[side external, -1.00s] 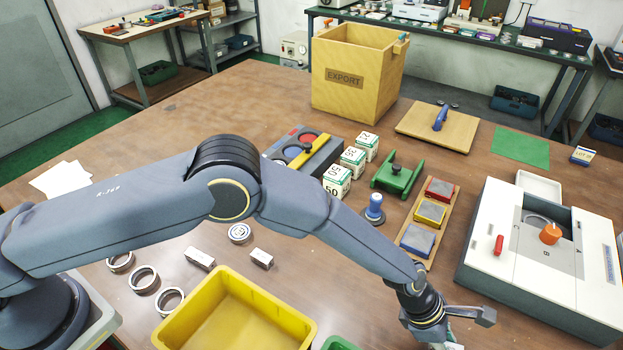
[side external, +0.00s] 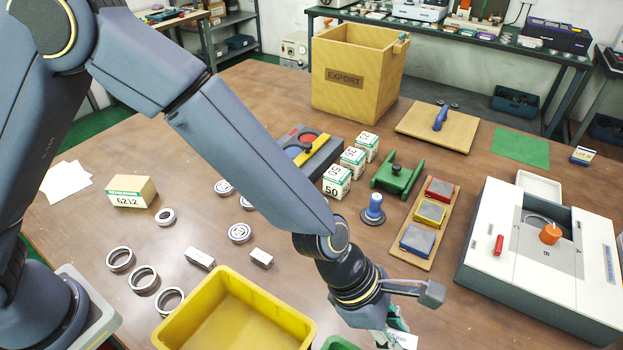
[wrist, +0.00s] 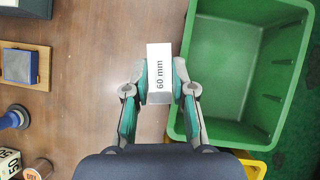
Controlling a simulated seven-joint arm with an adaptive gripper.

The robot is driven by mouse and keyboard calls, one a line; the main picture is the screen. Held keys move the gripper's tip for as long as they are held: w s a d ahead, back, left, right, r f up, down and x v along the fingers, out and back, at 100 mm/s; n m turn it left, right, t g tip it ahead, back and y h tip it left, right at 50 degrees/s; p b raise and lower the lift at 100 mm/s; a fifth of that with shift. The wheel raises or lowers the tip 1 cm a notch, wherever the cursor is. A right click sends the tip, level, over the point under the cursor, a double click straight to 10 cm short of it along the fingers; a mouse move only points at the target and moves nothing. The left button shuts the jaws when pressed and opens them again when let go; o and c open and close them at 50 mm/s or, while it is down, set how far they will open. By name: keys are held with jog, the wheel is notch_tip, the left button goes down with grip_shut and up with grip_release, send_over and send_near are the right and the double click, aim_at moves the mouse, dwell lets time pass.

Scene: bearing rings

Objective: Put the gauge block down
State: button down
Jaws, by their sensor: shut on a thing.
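The gauge block (wrist: 159,75) is a white-and-grey block marked "60 mm". In the wrist view it sits between the fingertips of my gripper (wrist: 160,88), which is shut on it. The block is over the brown table, just left of the green bin's rim; its height above the table is hard to tell. In the side view my gripper (side external: 393,338) is at the bottom edge, and only a small white part of the block (side external: 405,341) shows there.
The green bin (wrist: 187,60) looks empty, with a yellow bin (side external: 309,327) beside it. Two small white blocks (side external: 199,258) (side external: 261,258) and several bearing rings (side external: 143,279) lie left. Blue-handled tool (side external: 375,207) and pad tray (side external: 417,262) stand beyond.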

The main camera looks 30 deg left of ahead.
jog(key=shift+s+a+r+m, duration=0.25)
jog(key=shift+s+a+m, duration=0.15)
jog(key=s+a+f+m+g, duration=0.2)
jog(key=s+a+m, duration=0.1)
jog(key=s, duration=0.2)
jog(key=a+r+n, duration=0.1)
jog(key=a+r, duration=0.1)
jog(key=a, duration=1.8)
jog(key=shift+n+t, duration=0.3)
jog(key=shift+t, duration=0.1)
jog(key=w+d+f, duration=0.1)
jog(key=w+f, duration=0.2)
jog(key=w, duration=0.1)
jog(key=w+d+f, duration=0.2)
jog(key=w+f, duration=0.1)
jog(key=w, duration=0.1)
jog(key=w+d+f, duration=0.2)
jog(key=w+f, duration=0.1)
jog(key=w, duration=0.1)
jog(key=shift+w+f, duration=0.15)
jog(key=shift+w+d+f, duration=0.1)
jog(key=shift+w+f, duration=0.1)
jog(key=shift+f, duration=1.5)
